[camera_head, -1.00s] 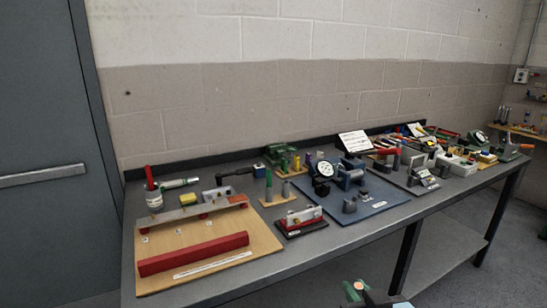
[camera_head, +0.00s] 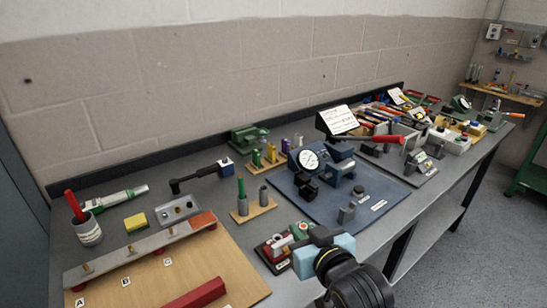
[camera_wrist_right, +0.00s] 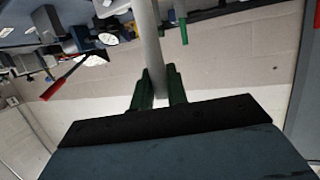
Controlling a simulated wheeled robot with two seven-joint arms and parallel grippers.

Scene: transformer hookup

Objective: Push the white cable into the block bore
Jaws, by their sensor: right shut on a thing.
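My right gripper (camera_head: 299,232) comes in from the bottom of the head view, at the front edge of the bench. In the right wrist view its two green fingers (camera_wrist_right: 158,88) are shut on the white cable (camera_wrist_right: 152,45), a pale, straight length that runs up out of the top of the picture. The small terminal block (camera_head: 276,246) sits on a dark base right beside the fingers in the head view, partly hidden by my gripper. Its bore and the cable's tip cannot be made out. My left gripper is not in view.
A wooden board (camera_head: 205,262) with a metal bar is at the left. A blue plate (camera_head: 372,212) with a dial gauge (camera_head: 310,160) lies behind and right of my gripper. A peg stand (camera_head: 253,209) stands left of it. Tools crowd the right.

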